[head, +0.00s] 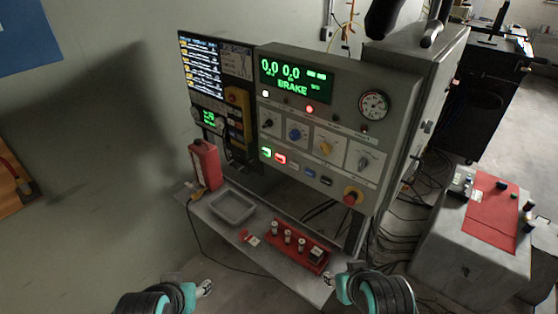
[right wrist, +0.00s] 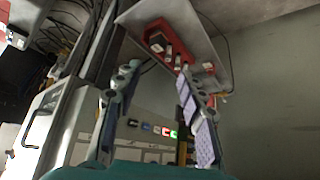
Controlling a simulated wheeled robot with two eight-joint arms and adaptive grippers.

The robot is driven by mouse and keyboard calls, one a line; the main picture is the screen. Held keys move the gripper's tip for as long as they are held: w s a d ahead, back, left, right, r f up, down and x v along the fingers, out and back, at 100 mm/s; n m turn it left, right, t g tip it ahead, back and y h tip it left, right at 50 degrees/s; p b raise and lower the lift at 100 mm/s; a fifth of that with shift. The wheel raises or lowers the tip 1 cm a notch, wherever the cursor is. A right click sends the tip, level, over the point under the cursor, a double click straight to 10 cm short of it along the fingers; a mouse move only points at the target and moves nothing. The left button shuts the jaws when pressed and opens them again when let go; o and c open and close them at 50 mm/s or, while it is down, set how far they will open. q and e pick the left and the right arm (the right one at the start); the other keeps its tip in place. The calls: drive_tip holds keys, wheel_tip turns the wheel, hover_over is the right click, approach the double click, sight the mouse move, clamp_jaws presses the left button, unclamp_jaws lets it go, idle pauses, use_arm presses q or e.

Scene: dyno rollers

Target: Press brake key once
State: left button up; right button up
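The grey control panel (head: 335,110) stands at the centre of the head view. Its display (head: 295,80) shows green digits and the word BRAKE. A row of small keys runs along its lower part: a green key (head: 266,152), a red key (head: 280,158), a pale key (head: 294,166), a blue key (head: 310,173) and a dark key (head: 326,180). Their labels are too small to read. The right wrist view shows this row upside down. My right gripper (right wrist: 158,76) is open and empty, below the panel and apart from the keys. My left gripper (head: 205,288) is low in front of the shelf; its opening is unclear.
A shelf (head: 215,212) below the panel holds a grey tray (head: 233,220), a red holder (head: 300,245) with several small parts, and a red canister (head: 205,165). A red emergency stop (head: 352,197) sits at the panel's lower right. A cart (head: 480,260) stands to the right.

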clamp_jaws()
idle(1.1)
